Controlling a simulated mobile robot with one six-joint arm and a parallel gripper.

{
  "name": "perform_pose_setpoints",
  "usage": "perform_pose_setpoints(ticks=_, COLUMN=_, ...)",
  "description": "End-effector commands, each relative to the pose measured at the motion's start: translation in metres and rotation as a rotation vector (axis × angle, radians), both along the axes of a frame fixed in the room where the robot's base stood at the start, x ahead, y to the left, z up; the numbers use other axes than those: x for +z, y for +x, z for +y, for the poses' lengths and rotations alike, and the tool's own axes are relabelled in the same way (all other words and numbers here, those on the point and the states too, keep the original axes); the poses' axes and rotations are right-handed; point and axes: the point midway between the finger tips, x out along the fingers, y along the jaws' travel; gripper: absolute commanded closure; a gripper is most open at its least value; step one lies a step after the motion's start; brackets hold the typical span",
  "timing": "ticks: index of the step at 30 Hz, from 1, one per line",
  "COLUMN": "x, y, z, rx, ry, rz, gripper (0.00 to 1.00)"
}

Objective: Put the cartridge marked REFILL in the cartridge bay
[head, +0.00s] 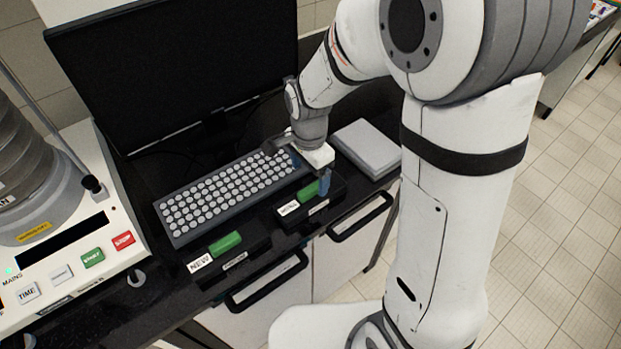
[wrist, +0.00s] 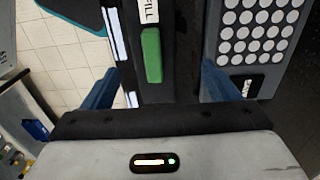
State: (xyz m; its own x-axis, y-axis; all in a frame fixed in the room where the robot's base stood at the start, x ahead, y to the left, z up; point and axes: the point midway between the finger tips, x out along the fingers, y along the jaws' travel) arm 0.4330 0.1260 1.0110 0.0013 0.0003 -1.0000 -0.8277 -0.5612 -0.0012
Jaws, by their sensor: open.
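The REFILL cartridge has a green block (head: 309,189) and a white label (head: 288,209), in a dark holder at the right front of the desk. In the wrist view its green block (wrist: 152,55) lies between my fingers in the picture, and its label (wrist: 151,9) shows only the letters "ILL". My gripper (head: 322,180) is open over this holder, with blue fingers; it also shows in the wrist view (wrist: 160,88). I see no contact with the block. A similar cartridge marked NEW (head: 225,242) sits to the left. I cannot tell which part is the cartridge bay.
A grey keyboard (head: 225,195) lies behind the holders, and a black monitor (head: 170,70) stands at the back. A sieve shaker panel (head: 60,255) is at the left. A flat grey box (head: 367,148) is right of my gripper. Drawer handles (head: 360,217) protrude below the desk edge.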

Motion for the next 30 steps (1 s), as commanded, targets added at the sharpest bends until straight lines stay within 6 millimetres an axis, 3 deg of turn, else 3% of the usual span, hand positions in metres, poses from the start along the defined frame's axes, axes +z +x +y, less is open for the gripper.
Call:
perform_pose_setpoints(ticks=16, x=-0.067, y=-0.008, z=-0.004, rx=-0.004, ry=-0.002, rz=0.006, gripper=0.18)
perform_pose_setpoints(ticks=26, x=-0.075, y=-0.008, z=-0.003, rx=-0.003, ry=-0.001, rz=0.001, gripper=0.18)
perform_pose_setpoints(ticks=30, x=-0.075, y=-0.008, z=-0.003, rx=-0.002, ry=-0.001, rz=0.001, gripper=0.27)
